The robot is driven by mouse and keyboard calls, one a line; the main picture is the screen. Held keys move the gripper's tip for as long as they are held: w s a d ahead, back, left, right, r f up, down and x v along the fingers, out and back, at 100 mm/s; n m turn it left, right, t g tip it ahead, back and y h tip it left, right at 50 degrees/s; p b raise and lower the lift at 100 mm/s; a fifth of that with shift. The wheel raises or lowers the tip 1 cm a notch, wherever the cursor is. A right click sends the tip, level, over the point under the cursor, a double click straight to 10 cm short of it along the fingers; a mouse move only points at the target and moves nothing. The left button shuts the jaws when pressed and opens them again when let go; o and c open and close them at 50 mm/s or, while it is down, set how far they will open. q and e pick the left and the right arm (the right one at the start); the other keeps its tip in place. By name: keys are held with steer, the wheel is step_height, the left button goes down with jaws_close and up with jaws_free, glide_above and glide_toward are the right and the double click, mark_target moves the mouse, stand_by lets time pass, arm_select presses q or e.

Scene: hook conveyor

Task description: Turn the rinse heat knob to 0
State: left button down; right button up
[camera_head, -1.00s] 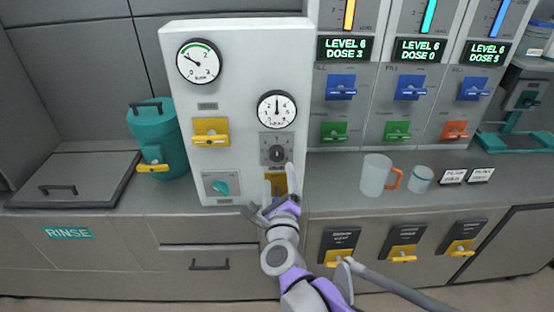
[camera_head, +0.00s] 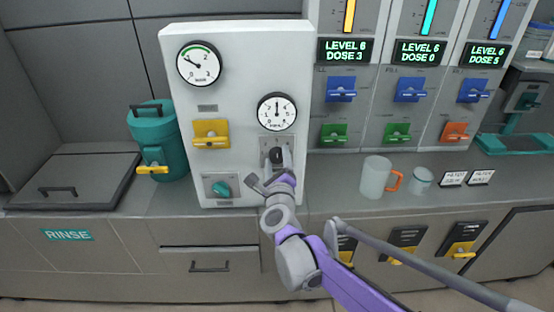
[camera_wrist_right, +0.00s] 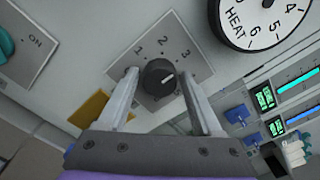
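The rinse heat knob (camera_head: 277,154) is small, round and dark, on a grey plate under the HEAT gauge (camera_head: 277,111) of the white panel. In the right wrist view the knob (camera_wrist_right: 160,77) has a light mark pointing right and slightly up, roughly toward the 3. The numbers 1, 2 and 3 show; I cannot see the 0. My right gripper (camera_wrist_right: 158,88) is open, with one finger on each side of the knob; contact is not clear. In the head view the right gripper (camera_head: 277,163) partly covers the knob plate. My left gripper is not in view.
On the panel are a second gauge (camera_head: 199,62), a yellow lever (camera_head: 211,134) and a teal ON knob (camera_head: 221,188). A teal canister (camera_head: 160,125) stands left. A mug (camera_head: 375,177) and a small jar (camera_head: 421,181) stand on the counter to the right.

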jaws_close()
